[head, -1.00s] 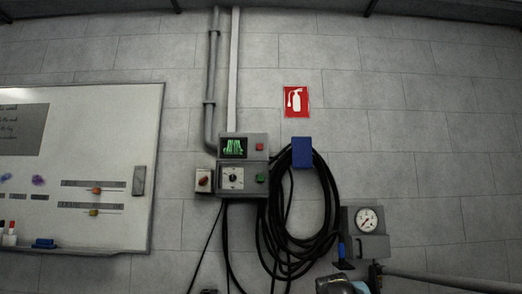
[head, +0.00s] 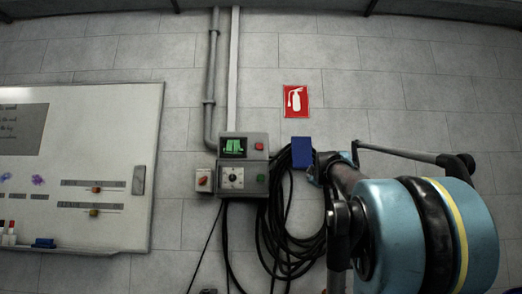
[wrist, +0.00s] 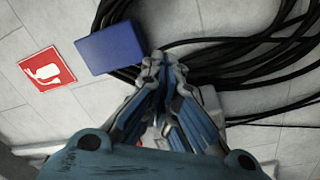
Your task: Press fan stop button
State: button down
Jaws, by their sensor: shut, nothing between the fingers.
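No label is readable. My gripper (head: 318,170) is to the right of the box, beside the blue hose holder, apart from both buttons. In the wrist view my gripper (wrist: 163,62) is shut and empty, its fingertips near the blue holder. I cannot make out the buttons there.
A blue holder (head: 302,152) carries coiled black hose (head: 285,262); both show in the wrist view, the holder (wrist: 117,47) and hose (wrist: 265,55). A red-knobbed switch box (head: 203,181) is left of the control box. A whiteboard (head: 110,130) and extinguisher sign (head: 296,101) are on the wall.

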aim_at(261, 144)
jog(key=s+a+r+n+g+y, duration=0.3)
jog(key=a+r+n+g+y, duration=0.3)
jog(key=a+r+n+y, duration=0.7)
notch_tip(261, 144, up, 3)
jog(key=a+n, duration=0.1)
jog(key=n, duration=0.1)
jog(key=shift+s+a+f+n, duration=0.15)
jog(key=shift+a+f+n, duration=0.05)
jog(key=shift+a+n, duration=0.1)
jog(key=shift+a, duration=0.1)
jog(key=shift+w+d+x, duration=0.35)
jog(key=shift+x, duration=1.8)
jog(key=shift+w+d+x, duration=0.3)
jog(key=shift+d+x, duration=0.05)
jog(key=shift+x, duration=1.75)
jog(key=shift+w+d+x, duration=0.3)
jog(key=shift+w+x, duration=0.05)
jog(key=shift+x, duration=1.8)
